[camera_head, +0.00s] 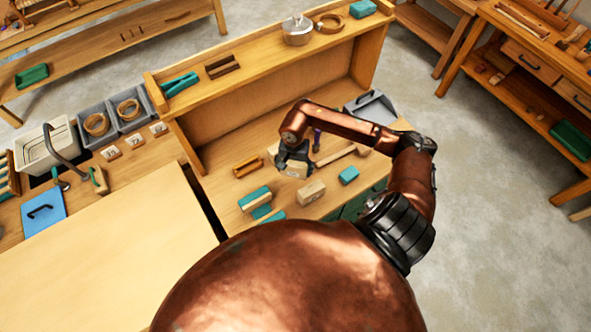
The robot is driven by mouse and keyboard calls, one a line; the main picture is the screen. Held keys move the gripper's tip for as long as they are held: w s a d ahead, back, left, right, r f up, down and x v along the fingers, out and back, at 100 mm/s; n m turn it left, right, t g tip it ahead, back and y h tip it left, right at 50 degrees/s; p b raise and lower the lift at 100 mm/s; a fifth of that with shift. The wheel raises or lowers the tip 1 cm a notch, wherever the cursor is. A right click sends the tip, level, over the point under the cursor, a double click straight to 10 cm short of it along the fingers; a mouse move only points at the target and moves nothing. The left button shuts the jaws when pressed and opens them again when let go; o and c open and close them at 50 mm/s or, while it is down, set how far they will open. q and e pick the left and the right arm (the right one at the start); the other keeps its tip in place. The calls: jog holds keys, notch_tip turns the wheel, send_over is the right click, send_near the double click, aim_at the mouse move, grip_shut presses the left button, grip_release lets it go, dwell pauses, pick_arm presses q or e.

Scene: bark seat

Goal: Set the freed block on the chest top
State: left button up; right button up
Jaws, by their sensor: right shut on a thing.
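My right gripper (292,157) reaches in from the right and points down over the wooden work surface. It is shut on a pale wooden block (294,171), partly hidden by the fingers. I cannot tell whether this block touches the surface under it. A similar pale block with a dark mark (311,192) sits just in front of it, to the lower right. The chest top seems to be this wooden surface (225,187), with green drawer fronts (355,207) showing below its right front edge. My left gripper is not in view.
Teal-and-wood blocks (254,198) lie front left, a teal block (348,175) right. A raised shelf (250,65) borders the back.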

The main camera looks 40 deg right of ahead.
aim_at(295, 172)
jog(key=shift+w+d+f, duration=0.35)
jog(key=shift+f, duration=0.2)
notch_tip(295, 172, down, 3)
jog(key=shift+w+d+r+p, duration=0.1)
jog(key=shift+d+p, duration=0.05)
jog(key=shift+p, duration=0.6)
jog(key=shift+f, duration=0.35)
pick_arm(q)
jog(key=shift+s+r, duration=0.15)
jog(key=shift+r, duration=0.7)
pick_arm(e)
jog(key=shift+d+f, duration=0.1)
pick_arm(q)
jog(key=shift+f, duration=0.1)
pick_arm(e)
jog(key=shift+f, duration=0.1)
jog(key=shift+f, duration=0.1)
jog(key=o, duration=1.3)
